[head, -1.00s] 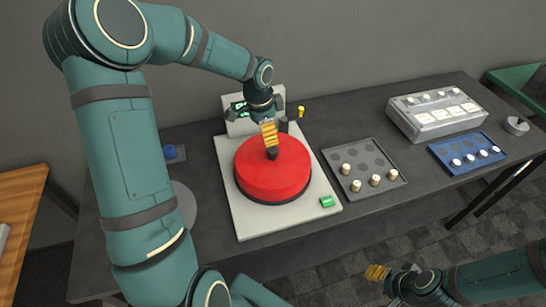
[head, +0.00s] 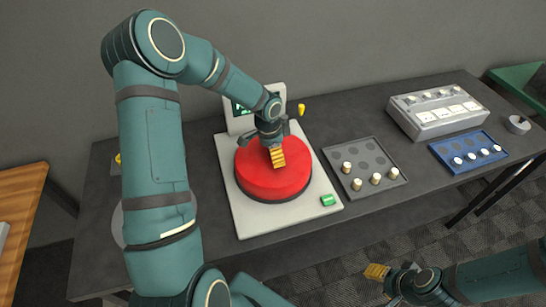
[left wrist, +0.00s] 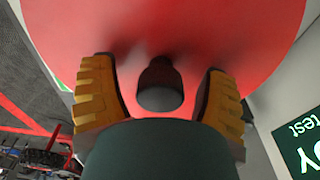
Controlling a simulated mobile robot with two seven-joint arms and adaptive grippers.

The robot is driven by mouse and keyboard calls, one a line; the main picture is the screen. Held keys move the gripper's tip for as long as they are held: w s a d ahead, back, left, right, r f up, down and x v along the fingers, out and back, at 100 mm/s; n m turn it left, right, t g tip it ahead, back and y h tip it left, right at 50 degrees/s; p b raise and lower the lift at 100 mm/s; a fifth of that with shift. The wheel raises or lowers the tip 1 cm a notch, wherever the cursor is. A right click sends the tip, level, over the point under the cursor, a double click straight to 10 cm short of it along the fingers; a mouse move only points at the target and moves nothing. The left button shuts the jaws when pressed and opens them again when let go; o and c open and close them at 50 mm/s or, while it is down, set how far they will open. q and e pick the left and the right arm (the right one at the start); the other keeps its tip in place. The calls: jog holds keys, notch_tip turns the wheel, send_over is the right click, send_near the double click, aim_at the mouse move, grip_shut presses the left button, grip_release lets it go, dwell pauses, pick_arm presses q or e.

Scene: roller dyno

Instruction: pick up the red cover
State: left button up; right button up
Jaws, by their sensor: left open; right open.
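The red cover (head: 262,183) is a round, flat-topped lid on the white base of a machine (head: 257,220) on the dark table. My left gripper (head: 277,158) is over the cover's top, pointing down. In the left wrist view the red cover (left wrist: 215,25) fills the upper part. Its dark knob (left wrist: 160,84) stands between the two open yellow-padded fingers of my left gripper (left wrist: 160,95), with a gap on each side. In the head view the gripper hides the knob. My right gripper (head: 377,272) is open and empty, low at the front, beyond the table's front edge.
A grey tray (head: 338,149) with several pale pegs lies right of the machine. A blue tray (head: 440,149) and a grey-white box (head: 436,115) stand farther right. The machine's screen (head: 238,118) rises behind the cover. A green button (head: 328,200) sits at the base's front right corner.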

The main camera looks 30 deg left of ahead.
pick_arm(q)
grip_shut()
jog(key=shift+r, duration=0.15)
